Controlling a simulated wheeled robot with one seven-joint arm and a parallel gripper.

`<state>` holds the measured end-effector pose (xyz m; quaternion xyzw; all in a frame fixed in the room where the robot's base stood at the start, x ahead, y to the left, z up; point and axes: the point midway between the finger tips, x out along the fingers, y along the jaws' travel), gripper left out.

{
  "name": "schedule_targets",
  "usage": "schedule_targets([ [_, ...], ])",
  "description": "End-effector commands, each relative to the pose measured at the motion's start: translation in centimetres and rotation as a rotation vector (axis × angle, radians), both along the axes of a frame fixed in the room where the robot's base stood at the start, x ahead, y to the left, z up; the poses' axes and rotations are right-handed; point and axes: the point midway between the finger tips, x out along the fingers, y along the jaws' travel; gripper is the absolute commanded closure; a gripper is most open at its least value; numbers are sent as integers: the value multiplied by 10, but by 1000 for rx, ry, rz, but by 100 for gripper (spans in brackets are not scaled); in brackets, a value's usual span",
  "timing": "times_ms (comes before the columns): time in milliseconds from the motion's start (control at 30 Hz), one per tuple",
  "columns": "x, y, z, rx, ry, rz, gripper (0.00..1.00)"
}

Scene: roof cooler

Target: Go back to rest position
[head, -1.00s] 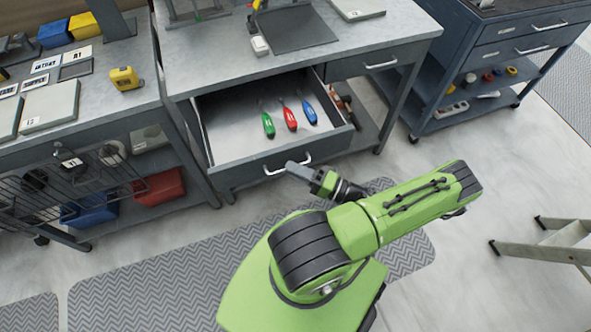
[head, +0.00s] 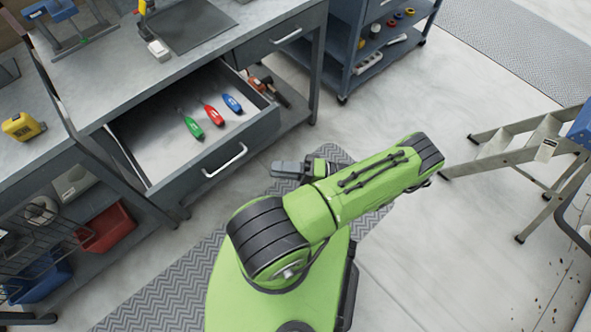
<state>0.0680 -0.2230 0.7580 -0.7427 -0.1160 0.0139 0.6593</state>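My gripper (head: 279,170) is at the end of my green arm, over the floor in front of the open drawer (head: 236,143). It is apart from the drawer handle (head: 225,160). The gripper shows small and from above, so I cannot tell whether its fingers are open or shut. Three screwdrivers lie side by side in the drawer: green (head: 193,127), red (head: 213,114) and blue (head: 232,103).
The workbench (head: 110,68) stands behind the drawer. A blue shelf cart (head: 378,55) is at the top, and a stepladder (head: 540,150) stands at the right. A red bin (head: 105,228) sits on a low shelf at the left.

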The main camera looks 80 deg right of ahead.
Motion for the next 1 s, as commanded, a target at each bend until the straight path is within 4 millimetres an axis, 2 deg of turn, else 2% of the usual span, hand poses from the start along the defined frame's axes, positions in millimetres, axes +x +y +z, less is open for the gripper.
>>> schedule_targets([
  [100,-24,-5,-6,-3,0,-6,64],
  [233,-36,-7,-6,-1,-1,-1,64],
  [1000,-36,-8,-3,1,10,13,64],
])
